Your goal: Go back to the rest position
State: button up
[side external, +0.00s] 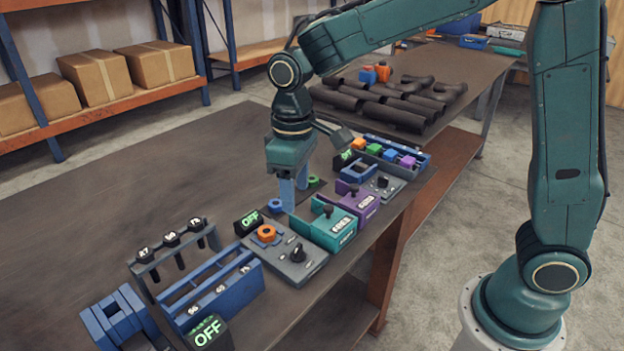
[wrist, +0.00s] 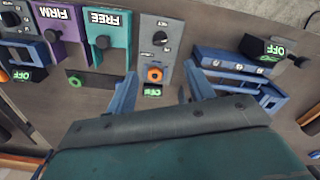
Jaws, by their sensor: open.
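My gripper (side external: 294,192) points straight down above the work table (side external: 150,200), behind the row of fixtures. Its two blue fingers are apart in the wrist view (wrist: 160,92), with nothing held between them. A grey control box (side external: 290,262) with a black knob and an orange nut (side external: 267,233) stands in front of it; the nut shows between the fingers in the wrist view (wrist: 155,74). A teal fixture marked FREE (side external: 334,228) and a purple one marked FIRM (side external: 362,203) stand to the right. Whether the fingertips touch anything is unclear.
A rack with black-handled tools (side external: 172,240) and blue holders (side external: 215,292) stand at the front left. Coloured blocks (side external: 388,156) sit in a tray farther right. Dark pipes (side external: 400,100) lie on the rear table. The left part of the work table is bare.

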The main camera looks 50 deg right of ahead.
jog(key=s+d+r+m+t, duration=0.1)
jog(key=s+d+r+t, duration=0.1)
jog(key=s, duration=0.5)
jog(key=s+d+r+m+t, duration=0.1)
jog(key=s+d+r+m, duration=0.1)
jog(key=s+d, duration=0.3)
jog(key=s+d+r+m+t, duration=0.1)
jog(key=s+d+r, duration=0.3)
jog(key=s, duration=0.4)
jog(key=shift+s+t, duration=0.35)
jog(key=shift+t, duration=0.45)
jog(key=shift+w+r, duration=0.1)
jog(key=shift+r, duration=0.05)
